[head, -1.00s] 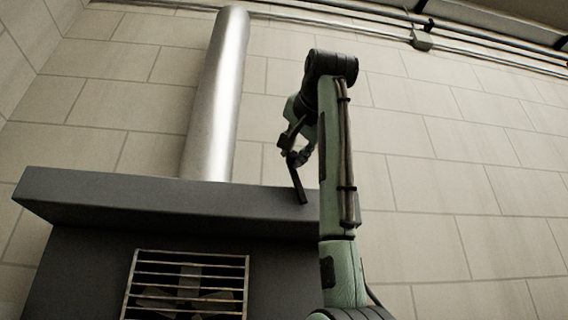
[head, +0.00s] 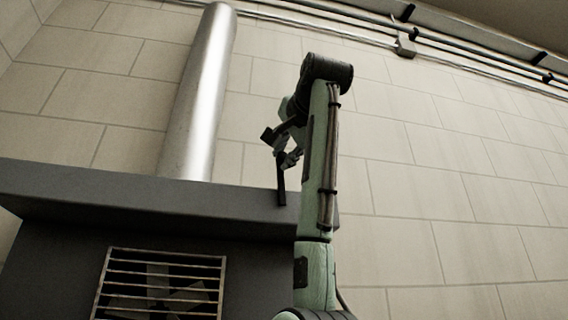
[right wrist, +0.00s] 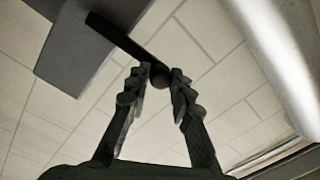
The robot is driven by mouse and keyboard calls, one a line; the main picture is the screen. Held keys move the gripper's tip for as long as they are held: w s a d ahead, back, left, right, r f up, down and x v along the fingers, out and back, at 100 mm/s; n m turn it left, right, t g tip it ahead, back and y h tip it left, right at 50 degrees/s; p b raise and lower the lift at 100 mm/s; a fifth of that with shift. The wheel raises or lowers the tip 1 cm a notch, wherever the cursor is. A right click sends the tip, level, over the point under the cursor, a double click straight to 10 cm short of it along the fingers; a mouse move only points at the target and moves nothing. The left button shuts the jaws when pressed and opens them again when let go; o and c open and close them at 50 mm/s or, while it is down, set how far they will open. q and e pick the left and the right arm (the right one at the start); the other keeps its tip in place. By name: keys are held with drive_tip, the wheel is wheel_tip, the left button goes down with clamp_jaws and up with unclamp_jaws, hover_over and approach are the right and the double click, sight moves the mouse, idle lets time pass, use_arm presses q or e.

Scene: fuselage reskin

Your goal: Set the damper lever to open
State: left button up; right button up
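The damper lever (head: 281,182) is a thin black bar. In the head view it stands nearly upright, its lower end in front of the grey hood's top ledge (head: 150,200) near its right end. In the right wrist view the lever (right wrist: 124,40) runs from the grey hood block (right wrist: 88,55) to a round dark knob between my fingertips. My right gripper (head: 284,156) is at the lever's upper end. In the wrist view its two fingers (right wrist: 160,74) sit on either side of the knob and appear closed on it. My left gripper is out of view.
A shiny metal duct (head: 200,95) rises from behind the hood ledge, left of my right arm. A slatted vent grille (head: 160,285) is in the hood front. Pipes (head: 350,35) run along the top of the tiled wall. The wall area right of my arm is clear.

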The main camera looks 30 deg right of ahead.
drive_tip(key=o, duration=0.4)
drive_tip(key=shift+o, duration=0.2)
drive_tip(key=v, duration=1.2)
